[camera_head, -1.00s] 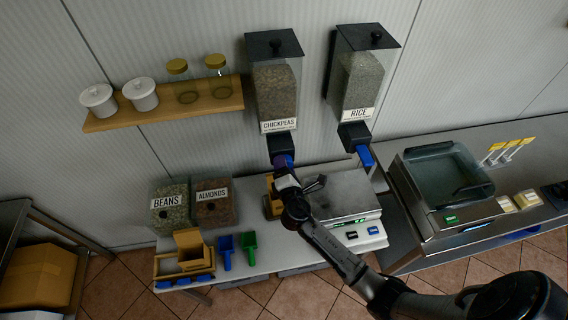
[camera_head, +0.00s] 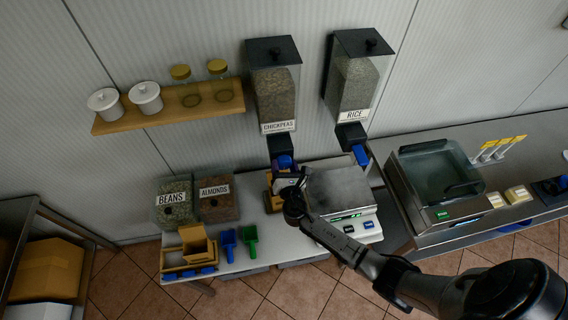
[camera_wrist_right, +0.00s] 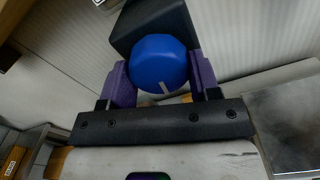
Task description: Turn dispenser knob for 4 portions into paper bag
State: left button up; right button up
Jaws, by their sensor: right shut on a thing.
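The chickpeas dispenser (camera_head: 276,95) hangs on the wall, with a dark outlet (camera_head: 280,145) at its bottom. Its blue knob (camera_wrist_right: 158,62) fills the middle of the right wrist view. My right gripper (camera_wrist_right: 160,75) has its purple fingers on both sides of the knob, shut on it. In the head view my right gripper (camera_head: 286,168) is at the dispenser's outlet, and my wrist partly covers the area. A tan-brown object (camera_head: 269,198), perhaps the paper bag, stands below the outlet, mostly hidden; its contents cannot be seen. My left gripper is not in view.
The rice dispenser (camera_head: 355,80) hangs to the right with its own blue knob (camera_head: 360,155). A scale (camera_head: 340,190) stands close beside my wrist. Bean and almond bins (camera_head: 173,203), a wooden box (camera_head: 192,245) and blue and green scoops (camera_head: 249,238) are to the left.

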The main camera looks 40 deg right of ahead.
jog(key=shift+n+p, duration=0.3)
jog(key=shift+n, duration=0.2)
dwell(0.3)
jog(key=o, duration=0.9)
jog(key=shift+s+a, duration=0.2)
jog(key=shift+s, duration=0.1)
jog(key=b+v, duration=0.2)
jog(key=v, duration=1.1)
jog(key=shift+b, duration=0.4)
